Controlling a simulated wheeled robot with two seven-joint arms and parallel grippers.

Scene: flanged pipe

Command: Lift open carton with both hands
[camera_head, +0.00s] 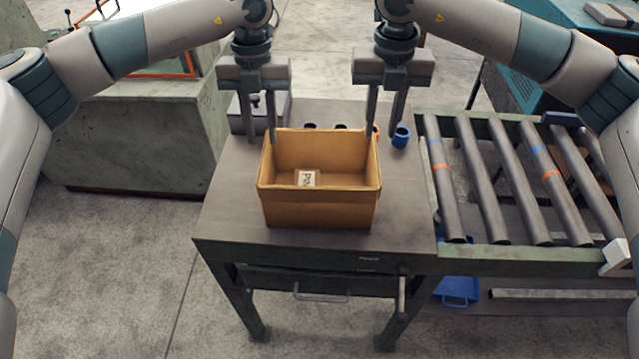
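An open brown carton (319,207) stands upright on the workbench (228,215). A small item with a white printed label (306,178) lies inside it. My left gripper (262,138) is open above the carton's back left corner, one finger outside the left wall and the other near the wall's top edge. My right gripper (382,134) is open at the back right corner, its left finger near the right wall and its right finger outside. I cannot tell whether any finger touches the carton.
A roller conveyor (497,190) adjoins the bench on the right. A blue cup-like part (401,137) and other small parts stand behind the carton. A grey box (240,112) sits at the bench's back left. Bench space is free left and right of the carton.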

